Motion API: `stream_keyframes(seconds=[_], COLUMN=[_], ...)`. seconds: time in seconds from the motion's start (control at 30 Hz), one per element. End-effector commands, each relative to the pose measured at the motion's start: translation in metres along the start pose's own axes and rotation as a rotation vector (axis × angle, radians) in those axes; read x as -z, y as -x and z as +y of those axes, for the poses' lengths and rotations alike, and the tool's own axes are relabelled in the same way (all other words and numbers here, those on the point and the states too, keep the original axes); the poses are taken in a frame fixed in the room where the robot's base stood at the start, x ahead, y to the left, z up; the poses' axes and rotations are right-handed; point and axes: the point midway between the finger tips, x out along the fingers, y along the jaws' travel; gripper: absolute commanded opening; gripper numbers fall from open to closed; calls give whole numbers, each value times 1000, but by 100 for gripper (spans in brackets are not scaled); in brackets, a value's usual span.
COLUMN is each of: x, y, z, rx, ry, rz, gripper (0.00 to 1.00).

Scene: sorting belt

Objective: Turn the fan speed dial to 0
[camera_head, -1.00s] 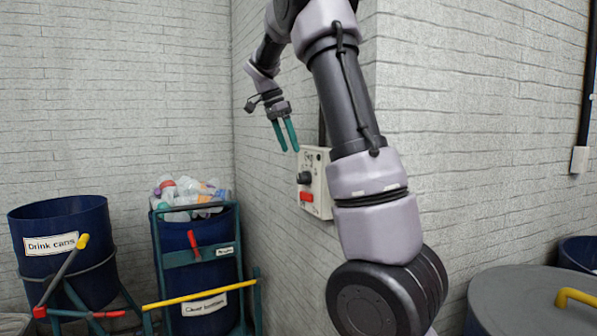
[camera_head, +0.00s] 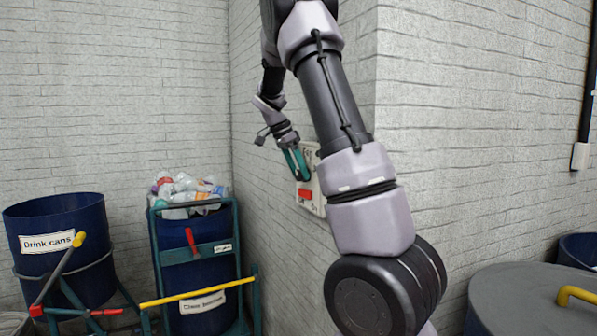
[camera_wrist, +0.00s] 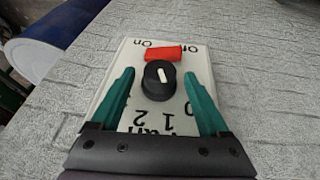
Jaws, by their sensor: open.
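The fan speed dial (camera_wrist: 159,80) is a round black knob with a white pointer line, on a pale control panel (camera_wrist: 133,64) fixed to the brick wall. In the wrist view, my gripper (camera_wrist: 160,90) is open with its two green fingers on either side of the dial, apart from it in the picture. The markings 0, 1 and 2 show near the dial, partly hidden by my gripper. A red switch (camera_wrist: 163,53) sits beside the dial, near "On" lettering. In the head view, my gripper (camera_head: 298,165) is at the panel (camera_head: 313,191) and hides the dial.
A blue "Drink cans" bin (camera_head: 58,262) and a blue bin (camera_head: 193,262) of clear bottles in a green frame stand at the left. A grey round lid (camera_head: 540,300) with a yellow handle is at the lower right. The wall corner is right of the panel.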

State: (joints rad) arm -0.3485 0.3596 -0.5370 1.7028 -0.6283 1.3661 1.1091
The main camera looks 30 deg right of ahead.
Motion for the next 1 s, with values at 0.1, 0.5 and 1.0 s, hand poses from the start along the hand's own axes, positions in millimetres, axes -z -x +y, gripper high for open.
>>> stream_keyframes(seconds=[0.1,0.5,1.0], x=[0,0,-1], y=[-1,-1,-2], z=[0,0,-5], rx=[0,-1,-191], ry=[0,1,76], rz=[0,0,8], gripper=[79,3,3])
